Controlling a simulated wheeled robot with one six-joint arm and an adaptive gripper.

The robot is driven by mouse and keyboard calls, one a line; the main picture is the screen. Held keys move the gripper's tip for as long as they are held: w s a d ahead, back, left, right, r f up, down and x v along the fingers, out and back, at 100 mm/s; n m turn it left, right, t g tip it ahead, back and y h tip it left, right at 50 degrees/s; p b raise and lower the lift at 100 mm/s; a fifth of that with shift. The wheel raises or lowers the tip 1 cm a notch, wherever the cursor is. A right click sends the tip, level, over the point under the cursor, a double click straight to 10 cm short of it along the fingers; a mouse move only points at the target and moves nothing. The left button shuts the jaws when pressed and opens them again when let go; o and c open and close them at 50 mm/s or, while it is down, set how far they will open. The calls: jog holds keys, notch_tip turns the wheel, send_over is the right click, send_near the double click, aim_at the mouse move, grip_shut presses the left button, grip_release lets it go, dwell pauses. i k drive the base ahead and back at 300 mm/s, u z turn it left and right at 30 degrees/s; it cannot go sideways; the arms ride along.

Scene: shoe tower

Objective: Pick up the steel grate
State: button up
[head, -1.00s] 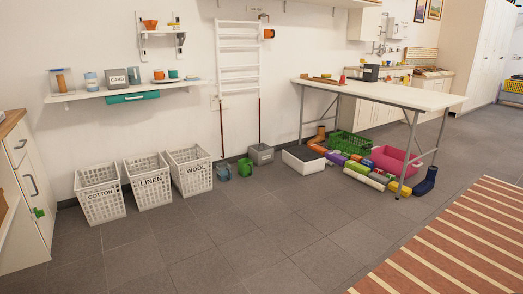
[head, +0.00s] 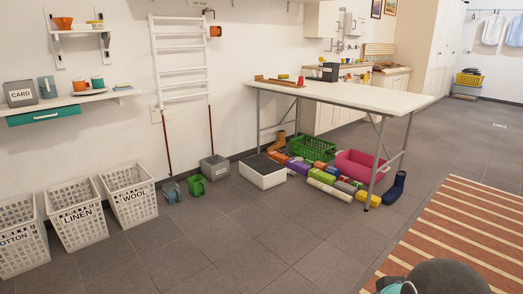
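I cannot make out a steel grate for certain in this view. A white rectangular tray (head: 263,178) with a dark flat inside or top stands on the floor left of the table; whether that dark surface is a grate I cannot tell. Part of my own arm shows at the bottom right edge. My gripper is out of the picture.
A long white table (head: 345,93) stands on grey legs. Under it are a green crate (head: 313,149), a pink tub (head: 362,168), a blue boot (head: 395,187) and several coloured rolls. White baskets (head: 130,195) line the left wall. The middle floor is clear.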

aim_at(218, 160)
jog(key=u, duration=0.25)
jog(key=i, duration=2.3)
jog(key=u, duration=0.55)
jog(key=i, duration=2.85)
jog(key=u, duration=0.15)
